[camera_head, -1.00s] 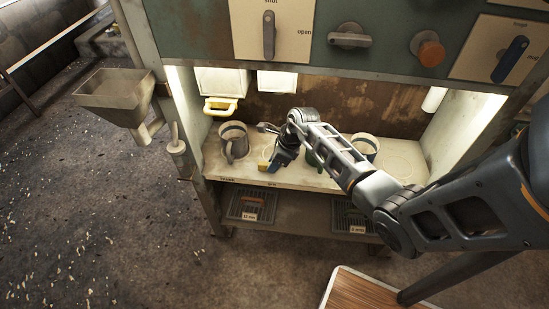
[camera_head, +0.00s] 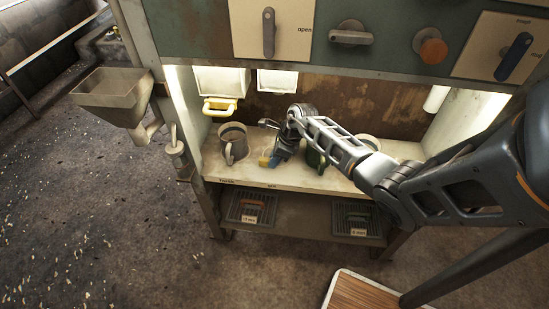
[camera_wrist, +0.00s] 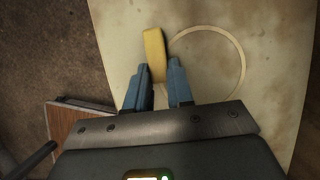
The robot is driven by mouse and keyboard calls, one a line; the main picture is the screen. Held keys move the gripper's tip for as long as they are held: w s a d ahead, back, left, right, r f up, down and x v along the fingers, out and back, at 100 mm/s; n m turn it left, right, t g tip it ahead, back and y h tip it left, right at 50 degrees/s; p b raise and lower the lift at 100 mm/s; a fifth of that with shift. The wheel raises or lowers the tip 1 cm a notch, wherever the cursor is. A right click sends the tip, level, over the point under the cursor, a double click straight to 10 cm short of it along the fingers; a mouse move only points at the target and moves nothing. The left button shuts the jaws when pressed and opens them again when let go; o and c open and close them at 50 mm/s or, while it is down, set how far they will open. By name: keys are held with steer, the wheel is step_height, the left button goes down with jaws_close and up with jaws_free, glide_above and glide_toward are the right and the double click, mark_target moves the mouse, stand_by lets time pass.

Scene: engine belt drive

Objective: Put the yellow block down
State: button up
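The yellow block (camera_wrist: 154,52) shows in the wrist view as a short bar, its near end between the blue fingertips of my gripper (camera_wrist: 158,76). The fingers look closed on it, with no clear gap on either side. In the head view the yellow block (camera_head: 264,160) is small at the fingertips of my gripper (camera_head: 273,158), low over the pale shelf (camera_head: 330,182). I cannot tell whether it touches the shelf. A drawn ring (camera_wrist: 240,60) lies on the shelf right of the block in the wrist view.
Trays lie on the lower shelf (camera_head: 290,207).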

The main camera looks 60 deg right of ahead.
steer(key=o, duration=0.4)
steer(key=shift+r, duration=0.1)
